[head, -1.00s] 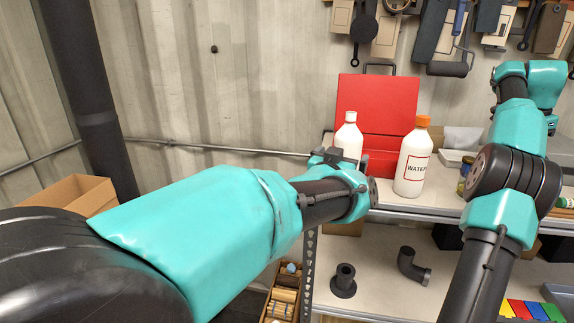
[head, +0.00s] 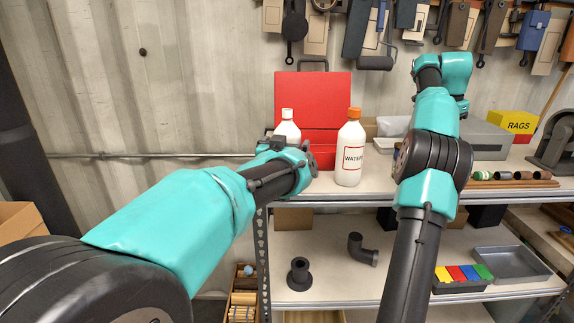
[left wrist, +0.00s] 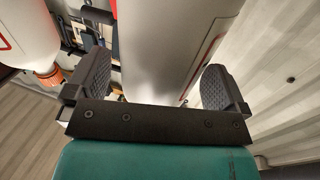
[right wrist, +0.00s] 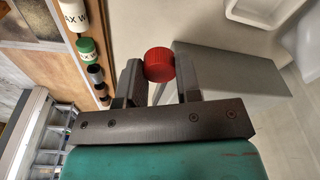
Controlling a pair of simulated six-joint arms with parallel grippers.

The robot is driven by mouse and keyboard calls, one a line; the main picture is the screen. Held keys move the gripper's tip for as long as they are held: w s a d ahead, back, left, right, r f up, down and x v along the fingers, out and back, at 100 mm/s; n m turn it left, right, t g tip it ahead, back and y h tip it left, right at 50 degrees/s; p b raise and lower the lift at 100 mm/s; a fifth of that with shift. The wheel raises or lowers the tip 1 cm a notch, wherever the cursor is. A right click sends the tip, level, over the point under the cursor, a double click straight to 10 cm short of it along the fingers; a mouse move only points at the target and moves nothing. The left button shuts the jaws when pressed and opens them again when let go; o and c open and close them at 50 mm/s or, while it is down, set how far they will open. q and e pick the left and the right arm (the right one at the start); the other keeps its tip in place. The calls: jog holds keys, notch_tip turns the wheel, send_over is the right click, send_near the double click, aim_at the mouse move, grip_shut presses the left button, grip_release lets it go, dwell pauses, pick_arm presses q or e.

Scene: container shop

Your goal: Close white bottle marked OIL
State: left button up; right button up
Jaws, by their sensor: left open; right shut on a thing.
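A white bottle (head: 287,130) stands at the shelf's left end, partly hidden by my left gripper (head: 285,146). Its label is hidden in the head view; in the left wrist view the bottle (left wrist: 165,50) shows only a red label border, with no readable word. My left gripper (left wrist: 158,80) is open, with one finger on each side of this bottle; whether they touch it is unclear. My right gripper (right wrist: 158,75) is shut on a red ribbed cap (right wrist: 159,64). The right gripper's fingers are hidden behind my arm in the head view.
A white bottle marked WATER (head: 350,155) with an orange cap stands close to the right. A red open toolbox (head: 312,95) is behind. A grey box (head: 485,138) and yellow RAGS box (head: 512,122) are further right. Pipe fittings (head: 299,275) lie on the lower shelf.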

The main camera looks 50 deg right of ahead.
aim_at(287, 131)
pick_arm(q)
jog(key=shift+w+d, duration=0.25)
jog(key=shift+d, duration=0.3)
jog(key=c, duration=1.3)
jog(key=shift+c, duration=0.2)
jog(key=shift+r, duration=0.1)
jog(key=shift+r, duration=1.75)
jog(key=s+d+v, duration=0.1)
jog(key=v, duration=0.6)
jog(key=s+r+v, duration=0.1)
jog(key=s+v, duration=0.1)
jog(key=v, duration=0.6)
jog(key=shift+s, duration=0.3)
jog(key=shift+r, duration=0.1)
